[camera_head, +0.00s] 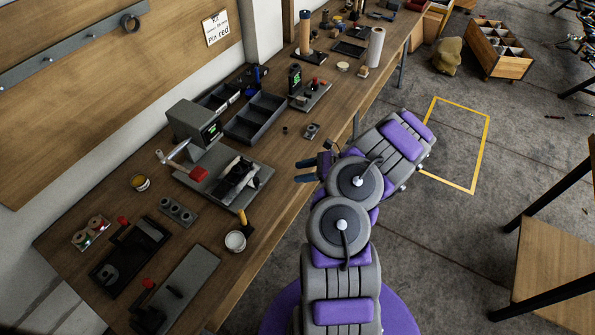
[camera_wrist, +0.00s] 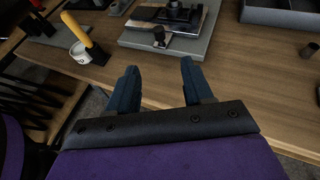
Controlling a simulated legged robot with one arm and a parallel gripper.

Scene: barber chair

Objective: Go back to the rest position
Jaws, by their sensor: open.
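My gripper (camera_wrist: 158,90) shows in the wrist view with its two dark blue fingers spread apart and nothing between them. In the head view my gripper (camera_head: 308,168) is at the front edge of the workbench (camera_head: 283,160), at the end of my folded grey and purple arm. The fingers point left toward the bench. They are near the grey base plate of a machine and apart from it. The workbench (camera_wrist: 235,75) also shows ahead of the fingers in the wrist view.
A machine with a crank (camera_head: 195,125) stands on the bench. A black divided tray (camera_head: 257,117) and a white cup (camera_head: 235,241) are nearby. A wooden stool (camera_head: 550,260) stands at right. A yellow outline (camera_head: 487,150) marks clear floor.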

